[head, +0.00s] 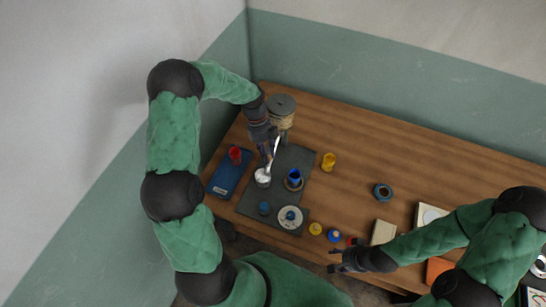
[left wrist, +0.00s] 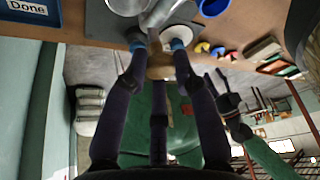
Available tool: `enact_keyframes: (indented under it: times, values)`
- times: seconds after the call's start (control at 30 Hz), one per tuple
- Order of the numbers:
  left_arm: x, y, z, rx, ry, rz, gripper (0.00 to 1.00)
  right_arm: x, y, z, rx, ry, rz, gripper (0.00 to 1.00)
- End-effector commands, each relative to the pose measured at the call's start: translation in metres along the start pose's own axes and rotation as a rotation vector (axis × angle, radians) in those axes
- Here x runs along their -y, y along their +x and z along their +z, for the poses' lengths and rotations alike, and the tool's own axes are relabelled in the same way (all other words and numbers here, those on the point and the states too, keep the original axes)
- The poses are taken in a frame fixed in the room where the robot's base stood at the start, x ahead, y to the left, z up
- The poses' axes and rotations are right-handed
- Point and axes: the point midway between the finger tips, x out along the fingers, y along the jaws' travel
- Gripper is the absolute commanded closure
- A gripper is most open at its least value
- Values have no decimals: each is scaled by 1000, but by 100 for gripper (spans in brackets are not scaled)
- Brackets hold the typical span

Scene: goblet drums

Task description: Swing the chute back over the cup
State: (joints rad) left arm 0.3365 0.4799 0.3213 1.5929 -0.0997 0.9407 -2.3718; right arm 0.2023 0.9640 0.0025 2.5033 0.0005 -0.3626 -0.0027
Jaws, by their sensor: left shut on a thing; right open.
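The chute (head: 276,146) is a pale silver strip below the lidded canister (head: 281,112) in the head view. My left gripper (head: 267,155) is shut on it; the exact contact is partly hidden. In the left wrist view, the silver chute (left wrist: 166,10) lies at the left fingertips (left wrist: 158,44). Its lower end is near a round silver vessel (head: 262,178). The blue cup (head: 295,176) stands on a brown ring to the right of that end; the chute is not over it. My right gripper (head: 338,260) is open and empty near the table's front edge.
A blue "Done" tray (head: 223,184) with a red cup (head: 235,154) lies left of the dark mat (head: 249,207). A white dish (head: 290,223) is at the mat's front. The back right table is clear.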

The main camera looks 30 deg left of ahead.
Motion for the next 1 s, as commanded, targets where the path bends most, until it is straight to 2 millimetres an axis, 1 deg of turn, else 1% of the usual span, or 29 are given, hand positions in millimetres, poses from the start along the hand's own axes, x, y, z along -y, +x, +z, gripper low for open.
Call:
enact_keyframes:
  times: [0.3, 0.83, 0.87, 0.9, 0.93, 1.0]
  values:
    - [-9, -5, 11, -2, 109, 47, 100, -2, 6, 0, 0, 0, 0, 48]
    - [-11, -7, 13, -2, 131, 57, 100, -2, 6, 0, 0, 0, 0, 48]
    - [-11, -7, 13, -2, 131, 57, 69, -2, 6, 0, 0, 0, 0, 48]
    - [-11, -7, 13, -2, 131, 57, 58, -2, 6, 0, 0, 0, 0, 48]
    - [-10, -6, 13, -2, 130, 57, 49, -2, 6, 0, 0, 0, 0, 48]
    - [-10, -6, 13, -1, 130, 56, 48, -2, 6, 0, 0, 0, 0, 48]
